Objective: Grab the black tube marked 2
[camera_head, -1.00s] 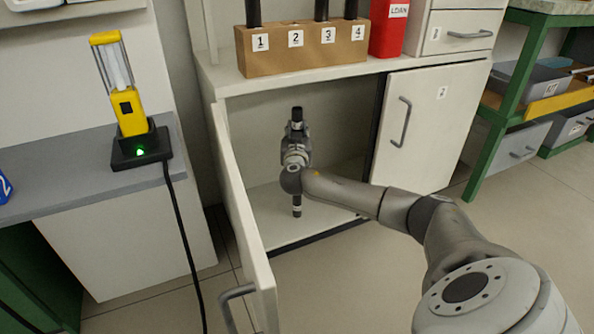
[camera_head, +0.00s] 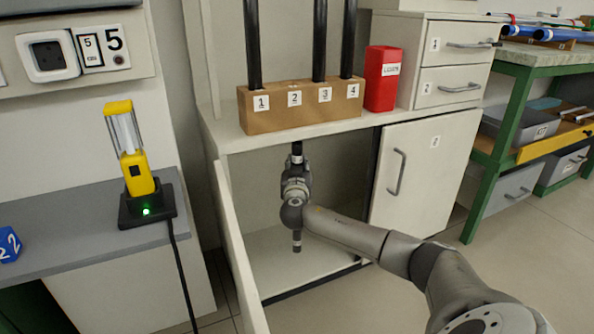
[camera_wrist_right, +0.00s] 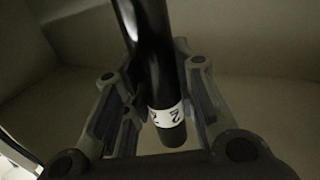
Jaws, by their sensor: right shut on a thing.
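My right gripper (camera_head: 297,172) is inside the open cabinet under the counter. It is shut on an upright black tube (camera_head: 297,148), whose lower end shows below my wrist. In the right wrist view the tube (camera_wrist_right: 158,60) stands between the fingers of my right gripper (camera_wrist_right: 155,105), with a white label reading 2 near its end. The wooden block (camera_head: 300,112) on the counter above has labels 1 to 4. Black tubes stand at positions 1, 3 and 4; none stands at 2. My left gripper is not in view.
The cabinet's left door (camera_head: 238,250) stands open beside my right arm; the right door (camera_head: 425,185) is shut. A red box (camera_head: 382,80) stands right of the block. A yellow lamp (camera_head: 133,160) sits on the grey bench at left.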

